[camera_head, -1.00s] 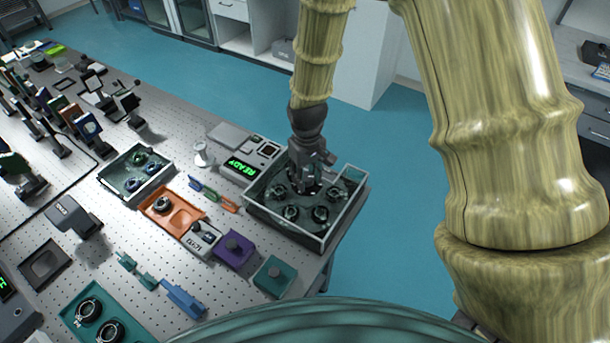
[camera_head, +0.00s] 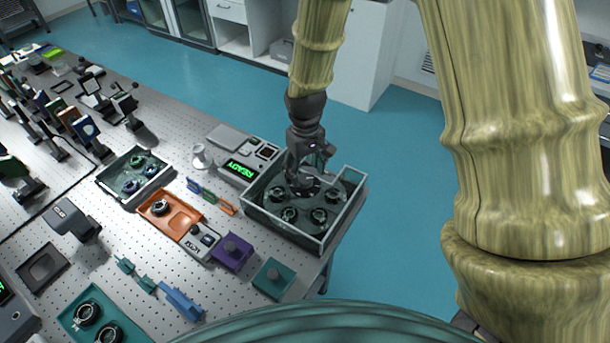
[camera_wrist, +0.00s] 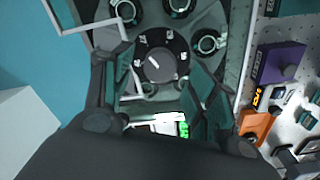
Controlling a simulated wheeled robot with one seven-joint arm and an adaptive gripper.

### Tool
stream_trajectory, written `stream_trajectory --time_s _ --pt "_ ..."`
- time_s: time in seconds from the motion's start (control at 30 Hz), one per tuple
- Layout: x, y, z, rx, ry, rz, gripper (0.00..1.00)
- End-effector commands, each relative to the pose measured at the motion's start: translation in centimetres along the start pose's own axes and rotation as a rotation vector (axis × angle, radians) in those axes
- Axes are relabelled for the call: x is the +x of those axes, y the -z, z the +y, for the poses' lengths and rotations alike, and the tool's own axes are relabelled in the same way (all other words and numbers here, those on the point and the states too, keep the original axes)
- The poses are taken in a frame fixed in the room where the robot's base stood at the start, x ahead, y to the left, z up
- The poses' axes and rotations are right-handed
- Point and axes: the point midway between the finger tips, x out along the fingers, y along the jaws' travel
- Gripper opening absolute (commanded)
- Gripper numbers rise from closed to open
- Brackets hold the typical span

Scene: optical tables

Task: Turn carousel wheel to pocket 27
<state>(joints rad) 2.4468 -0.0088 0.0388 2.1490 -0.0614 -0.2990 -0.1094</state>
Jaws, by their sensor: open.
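The carousel wheel (camera_head: 302,229) is a dark disc with several round ringed pockets, inside a clear-walled box at the table's right end. In the wrist view the wheel (camera_wrist: 190,38) fills the top middle, with a black central hub (camera_wrist: 160,57) bearing small white labels and a pale mark. The pocket numbers are too small to read. My gripper (camera_head: 304,182) points down over the back part of the box. Contact with the hub cannot be told.
A box with a green READY display (camera_head: 240,167) stands left of the carousel. An orange tray (camera_head: 180,222), a purple block (camera_head: 232,252) and a teal block (camera_head: 273,277) lie on the perforated table. The clear box wall (camera_head: 285,236) surrounds the wheel.

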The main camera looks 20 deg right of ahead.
Motion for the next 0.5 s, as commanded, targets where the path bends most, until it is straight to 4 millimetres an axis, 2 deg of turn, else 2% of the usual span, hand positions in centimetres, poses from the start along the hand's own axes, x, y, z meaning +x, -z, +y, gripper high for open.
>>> stream_trajectory --time_s 0.3,0.5 --pt "-4.9 0.0 0.0 0.000 0.000 0.002 0.58" --pt "-7.3 0.0 0.0 0.000 0.000 0.002 0.58"
